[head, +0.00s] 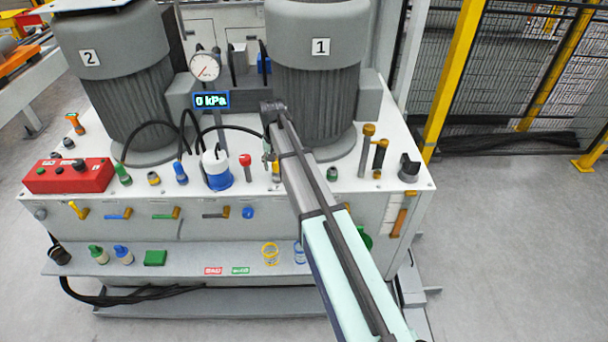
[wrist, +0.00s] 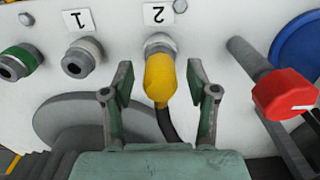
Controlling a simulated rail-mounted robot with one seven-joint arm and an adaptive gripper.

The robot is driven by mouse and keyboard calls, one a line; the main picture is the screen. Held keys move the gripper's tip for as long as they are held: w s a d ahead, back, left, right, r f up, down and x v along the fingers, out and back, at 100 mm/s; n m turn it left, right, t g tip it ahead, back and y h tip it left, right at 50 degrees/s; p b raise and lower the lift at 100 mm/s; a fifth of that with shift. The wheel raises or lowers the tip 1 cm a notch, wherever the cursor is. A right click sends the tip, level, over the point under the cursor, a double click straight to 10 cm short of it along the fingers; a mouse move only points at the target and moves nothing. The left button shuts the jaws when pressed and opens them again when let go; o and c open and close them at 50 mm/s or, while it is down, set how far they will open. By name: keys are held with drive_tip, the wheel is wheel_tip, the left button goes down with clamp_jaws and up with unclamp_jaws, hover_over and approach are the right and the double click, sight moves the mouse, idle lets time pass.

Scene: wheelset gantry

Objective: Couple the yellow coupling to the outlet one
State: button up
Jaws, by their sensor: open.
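In the wrist view, the yellow coupling (wrist: 160,78) sits at the metal port marked 2 (wrist: 160,45), with a black hose (wrist: 168,125) running from its lower end. Whether it is locked on the port or only against it, I cannot tell. My gripper (wrist: 160,92) is open, with one finger on each side of the yellow coupling and a visible gap on both sides. To the left, the metal port marked 1 (wrist: 82,56) is bare, and a green-ringed port (wrist: 20,62) is beside it. No label reads as outlet. In the head view my arm hides much of the gripper area.
A red knob (wrist: 285,95) on a stem is right of the gripper, with a blue disc (wrist: 298,48) behind. In the head view, two motors (head: 315,95) stand on the deck near a gauge (head: 205,67), a 0 kPa display (head: 211,100) and a red control box (head: 68,176).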

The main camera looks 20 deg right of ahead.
idle(0.6)
clamp_jaws()
drive_tip(key=shift+r, duration=0.25)
drive_tip(key=shift+r+p, duration=1.85)
drive_tip(key=shift+r, duration=0.95)
drive_tip(key=shift+d, duration=0.1)
